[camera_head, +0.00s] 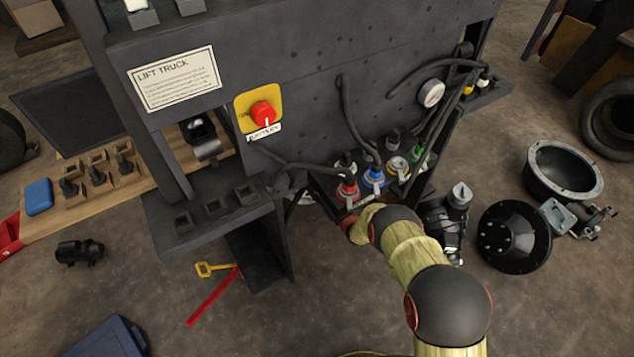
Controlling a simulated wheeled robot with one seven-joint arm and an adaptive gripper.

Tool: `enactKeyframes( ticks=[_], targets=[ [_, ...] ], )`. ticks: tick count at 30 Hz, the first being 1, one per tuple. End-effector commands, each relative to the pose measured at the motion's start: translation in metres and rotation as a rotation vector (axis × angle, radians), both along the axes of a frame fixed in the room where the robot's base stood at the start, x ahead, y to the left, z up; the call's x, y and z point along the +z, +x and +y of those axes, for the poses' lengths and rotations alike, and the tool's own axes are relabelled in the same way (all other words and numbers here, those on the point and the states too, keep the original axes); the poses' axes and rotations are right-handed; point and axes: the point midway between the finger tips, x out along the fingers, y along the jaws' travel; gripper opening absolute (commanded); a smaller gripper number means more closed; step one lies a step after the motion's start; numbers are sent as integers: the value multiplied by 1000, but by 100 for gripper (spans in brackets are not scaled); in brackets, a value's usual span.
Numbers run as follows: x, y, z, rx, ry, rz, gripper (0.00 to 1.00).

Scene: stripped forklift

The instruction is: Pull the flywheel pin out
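No part is clearly recognisable as the flywheel pin. A yellow loop-handled piece (212,269) shows low beside the dark truck frame, close to a red bar (213,297); I cannot tell whether it is the pin. A black round disc with bolt holes (514,237), perhaps a flywheel, lies on the floor at the right. My arm reaches from the bottom right up to the truck's front, below the row of coloured fittings (374,178). My gripper is not visible; the arm's far end is hidden behind its own links and the truck.
The truck body (310,60) bears a red knob on a yellow plate (262,113). Dark hoses (352,118) hang over the fittings. A grey ring housing (563,171) and a tyre (612,120) are at the right. A wooden board (130,187) holds parts at the left. Floor at lower centre is clear.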

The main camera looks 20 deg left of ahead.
Motion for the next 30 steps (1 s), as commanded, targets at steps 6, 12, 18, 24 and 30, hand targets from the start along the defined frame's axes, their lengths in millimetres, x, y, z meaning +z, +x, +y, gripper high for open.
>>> enactKeyframes(
  ticks=[6, 12, 18, 24, 30],
  targets=[
    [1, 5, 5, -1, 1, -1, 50],
    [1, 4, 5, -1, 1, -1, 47],
    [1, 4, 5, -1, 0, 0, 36],
    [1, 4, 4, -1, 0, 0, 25],
    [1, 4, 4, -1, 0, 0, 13]
  ],
)
